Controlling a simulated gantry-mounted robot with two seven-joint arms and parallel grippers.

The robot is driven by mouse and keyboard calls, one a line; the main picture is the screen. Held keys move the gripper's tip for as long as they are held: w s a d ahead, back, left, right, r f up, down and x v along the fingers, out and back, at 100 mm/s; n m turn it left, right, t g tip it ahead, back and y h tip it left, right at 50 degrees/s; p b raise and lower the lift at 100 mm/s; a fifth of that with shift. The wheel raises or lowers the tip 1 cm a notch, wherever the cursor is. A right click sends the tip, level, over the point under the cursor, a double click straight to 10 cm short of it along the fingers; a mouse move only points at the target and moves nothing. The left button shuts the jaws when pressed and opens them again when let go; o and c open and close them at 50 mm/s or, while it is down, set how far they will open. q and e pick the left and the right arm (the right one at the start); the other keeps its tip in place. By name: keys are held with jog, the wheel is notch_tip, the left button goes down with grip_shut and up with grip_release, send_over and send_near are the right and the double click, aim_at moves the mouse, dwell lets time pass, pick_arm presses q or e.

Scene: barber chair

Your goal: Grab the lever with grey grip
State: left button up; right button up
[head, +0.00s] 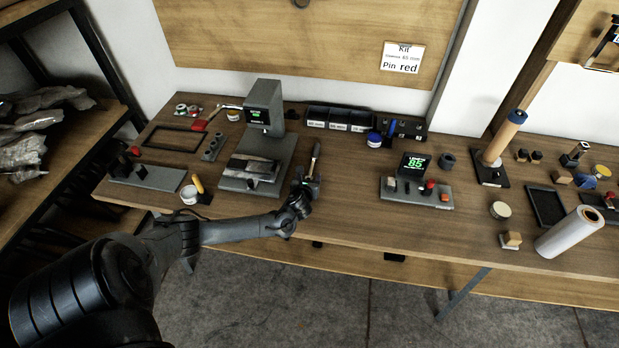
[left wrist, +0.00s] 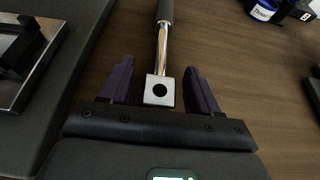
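The lever with the grey grip (left wrist: 166,12) shows in the left wrist view as a chrome rod with a dark grey sleeve at the top edge and a square metal block at its lower end. My left gripper (left wrist: 158,72) is open, one dark finger on each side of the rod and block, with visible gaps. In the head view the left gripper (head: 307,184) is at the lever's lower end. My right gripper is not in view.
The grey press (head: 264,108) with a lit display stands left of the lever. A control box (head: 414,188) with a display stands to the right. The tabletop between lever and control box is mostly clear.

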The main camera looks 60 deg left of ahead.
pick_arm(q)
grip_shut()
jog(key=shift+r, duration=0.15)
